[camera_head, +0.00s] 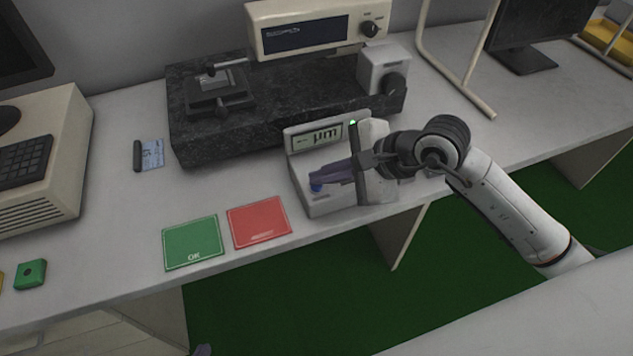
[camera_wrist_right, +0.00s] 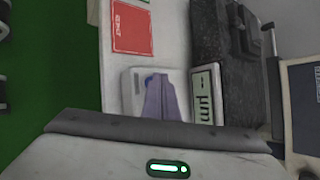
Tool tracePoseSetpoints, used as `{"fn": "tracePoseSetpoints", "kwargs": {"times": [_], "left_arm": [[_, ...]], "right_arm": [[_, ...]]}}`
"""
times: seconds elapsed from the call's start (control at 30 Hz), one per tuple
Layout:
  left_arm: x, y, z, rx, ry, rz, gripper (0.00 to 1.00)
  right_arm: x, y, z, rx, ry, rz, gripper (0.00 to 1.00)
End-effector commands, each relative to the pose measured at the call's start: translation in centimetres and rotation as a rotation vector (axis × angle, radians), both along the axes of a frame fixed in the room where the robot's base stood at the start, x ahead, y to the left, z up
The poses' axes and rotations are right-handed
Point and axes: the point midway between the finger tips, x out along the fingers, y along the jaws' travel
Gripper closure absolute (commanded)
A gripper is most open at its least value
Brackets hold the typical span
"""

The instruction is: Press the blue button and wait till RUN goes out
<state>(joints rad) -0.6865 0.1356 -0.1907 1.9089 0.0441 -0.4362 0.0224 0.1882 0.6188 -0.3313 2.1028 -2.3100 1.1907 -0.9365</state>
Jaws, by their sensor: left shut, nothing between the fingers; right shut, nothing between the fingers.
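The gauge unit (camera_head: 322,203) stands at the table's front edge, and its tilted display (camera_head: 316,138) shows dashes and "µm". I cannot make out a RUN sign on it. The blue button (camera_head: 316,188) is on its lower left face, partly covered by my right gripper (camera_head: 318,178). That gripper is shut and empty, its purple-grey fingertips at the button; I cannot tell if the button is pushed in. The wrist view shows the blue button (camera_wrist_right: 149,79) at the tips of the right gripper (camera_wrist_right: 153,80). The tip of my left gripper (camera_head: 202,350), shut, shows at the bottom edge.
A green OK mat (camera_head: 191,243) and a red mat (camera_head: 258,222) lie left of the unit. A dark granite block (camera_head: 240,130) with instruments stands behind. A small green block (camera_head: 30,274) is at far left. The table's front edge is close.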

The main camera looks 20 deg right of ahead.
Motion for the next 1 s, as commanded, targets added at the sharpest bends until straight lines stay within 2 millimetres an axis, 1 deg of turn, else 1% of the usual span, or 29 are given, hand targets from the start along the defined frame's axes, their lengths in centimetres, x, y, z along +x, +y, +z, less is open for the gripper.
{"fn": "tracePoseSetpoints", "kwargs": {"times": [0.03, 0.17, 0.57, 0.67, 1.0], "left_arm": [[0.0, 0.0, 0.3, 0.0, 0.0, 0.0, 1.0], [0.0, 0.0, 0.6, 0.0, 0.0, 0.0, 1.0], [0.0, 0.0, 0.8, 0.0, 0.0, 0.0, 1.0], [0.0, 0.0, 1.2, 0.0, 0.0, 0.0, 1.0], [0.0, 0.0, 3.4, 0.0, 0.0, 0.0, 1.0]], "right_arm": [[0.0, 0.0, 0.5, -0.002, -0.001, 0.001, 1.0], [0.0, 0.0, 1.1, -0.002, -0.001, 0.001, 1.0], [0.0, 0.0, 1.4, 0.0, -0.001, 0.0, 1.0], [0.0, 0.0, 2.0, -0.001, -0.003, 0.0, 1.0], [0.0, 0.0, 5.5, -0.001, -0.003, 0.0, 1.0]]}}
